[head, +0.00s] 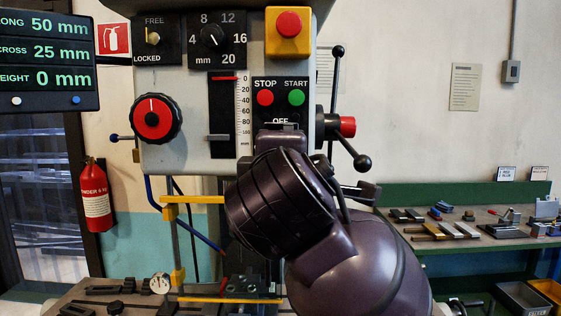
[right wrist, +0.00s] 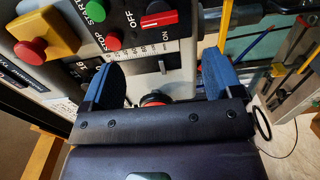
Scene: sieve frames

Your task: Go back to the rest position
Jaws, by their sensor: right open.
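My right arm comes in from the lower right of the head view, and its dark wrist covers the lower part of the machine's control panel. In the right wrist view my right gripper (right wrist: 158,78) is open. Its two blue-padded fingers stand wide apart, and no held object shows between them. Beyond them is the panel with a red switch (right wrist: 160,18), marked OFF and ON. A red round part (right wrist: 155,99) shows between the fingers, half hidden by the gripper body. Touching or apart, I cannot tell. My left gripper is not in view.
The milling machine has a yellow emergency-stop box (head: 288,45), a STOP button (head: 265,97), a red dial (head: 153,118) and a lever handle (head: 338,52). A display (head: 48,62) hangs left. A green-backed bench (head: 480,235) with tools stands right.

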